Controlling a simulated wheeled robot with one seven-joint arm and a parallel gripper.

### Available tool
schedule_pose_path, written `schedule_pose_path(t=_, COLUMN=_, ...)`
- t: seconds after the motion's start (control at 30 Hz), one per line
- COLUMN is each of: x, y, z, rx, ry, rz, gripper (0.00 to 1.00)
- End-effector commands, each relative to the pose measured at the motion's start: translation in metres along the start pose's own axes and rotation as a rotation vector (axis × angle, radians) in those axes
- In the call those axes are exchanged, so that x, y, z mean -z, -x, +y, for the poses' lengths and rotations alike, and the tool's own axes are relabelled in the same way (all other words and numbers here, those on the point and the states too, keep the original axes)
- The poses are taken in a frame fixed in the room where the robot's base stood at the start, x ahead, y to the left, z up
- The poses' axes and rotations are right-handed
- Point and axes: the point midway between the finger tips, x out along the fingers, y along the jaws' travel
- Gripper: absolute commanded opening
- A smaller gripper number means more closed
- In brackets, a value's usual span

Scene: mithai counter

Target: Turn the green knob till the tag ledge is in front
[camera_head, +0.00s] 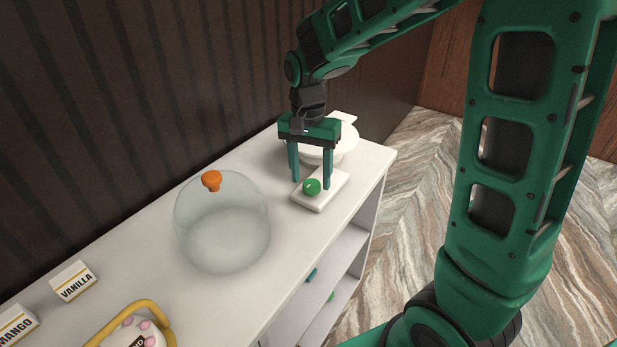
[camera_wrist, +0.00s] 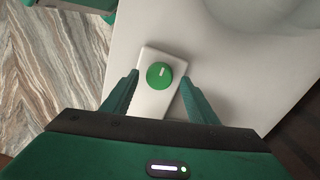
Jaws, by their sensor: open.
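The green knob (camera_head: 312,187) sits on a white base block (camera_head: 318,203) near the right end of the counter. In the wrist view the knob (camera_wrist: 159,75) is round with a white mark on its top. My gripper (camera_head: 311,186) is open above the block, its fingers pointing down on either side of the knob, apart from it. In the wrist view the fingers also stand on both sides of the block. A white round turntable (camera_head: 345,146) stands behind the block, partly hidden by my gripper. A flat white piece (camera_head: 343,117) shows at its far side; I cannot tell whether it is the tag ledge.
A glass dome (camera_head: 222,230) with an orange knob stands left of my gripper. Cartons marked vanilla (camera_head: 74,282) and mango (camera_head: 16,326) and a yellow-handled tray (camera_head: 150,306) are at lower left. Shelves (camera_head: 333,265) lie below the white counter (camera_head: 262,160); a dark wall runs behind.

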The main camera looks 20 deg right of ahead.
Motion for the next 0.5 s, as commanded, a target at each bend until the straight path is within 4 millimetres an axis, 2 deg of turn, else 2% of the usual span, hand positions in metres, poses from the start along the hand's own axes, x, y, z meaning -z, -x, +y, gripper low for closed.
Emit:
schedule_pose_path(t=0.13, x=0.0001, y=-0.0087, z=0.0000, rx=0.000, ry=0.000, rz=0.000, gripper=0.53)
schedule_pose_path(t=0.43, x=0.0001, y=-0.0101, z=0.0000, rx=0.001, ry=0.000, rz=0.000, gripper=0.53)
schedule_pose_path(t=0.5, x=0.0001, y=-0.0101, z=0.0001, rx=0.000, ry=0.000, rz=0.000, gripper=0.37)
